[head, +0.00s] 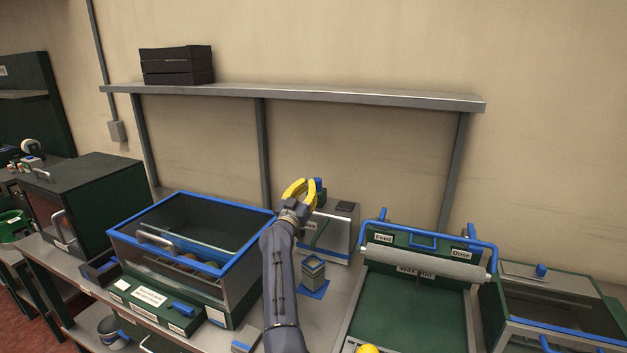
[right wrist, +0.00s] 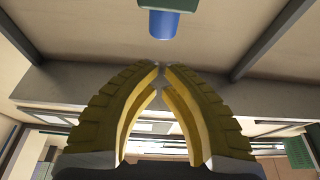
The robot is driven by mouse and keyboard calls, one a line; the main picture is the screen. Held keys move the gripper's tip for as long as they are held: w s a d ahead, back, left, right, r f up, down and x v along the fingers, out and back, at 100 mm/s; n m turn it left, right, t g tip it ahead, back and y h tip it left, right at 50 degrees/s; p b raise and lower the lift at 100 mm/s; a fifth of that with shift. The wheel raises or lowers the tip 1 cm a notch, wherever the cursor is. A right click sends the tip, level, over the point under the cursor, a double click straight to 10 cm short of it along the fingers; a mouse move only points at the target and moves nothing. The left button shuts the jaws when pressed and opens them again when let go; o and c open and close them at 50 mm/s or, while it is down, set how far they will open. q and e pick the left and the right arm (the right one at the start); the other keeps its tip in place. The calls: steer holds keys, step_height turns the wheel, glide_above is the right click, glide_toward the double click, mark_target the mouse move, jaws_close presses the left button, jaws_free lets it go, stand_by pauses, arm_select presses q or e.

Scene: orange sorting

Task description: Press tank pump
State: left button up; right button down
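The tank (head: 340,235) is a grey metal box with a label ending in "ax", standing on the bench in the head view. A blue pump knob (head: 319,184) shows above its left side, just right of my right gripper (head: 300,188). My gripper partly hides the tank's left side. In the right wrist view, a blue cylinder with a dark upper part (right wrist: 165,22) is ahead of the yellow fingers (right wrist: 161,68). The fingertips are drawn together with nothing visible between them, apart from the cylinder. My left gripper cannot be made out.
A blue-rimmed glass-sided bin (head: 128,232) stands left of my arm. A small grey block on a blue pad (head: 313,270) lies before the tank. A green machine with a blue bar (head: 410,310) is at right. A shelf (head: 300,94) runs above, holding a black crate (head: 177,66).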

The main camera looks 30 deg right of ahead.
steer(key=shift+v, duration=1.8)
steer(key=shift+r, duration=0.1)
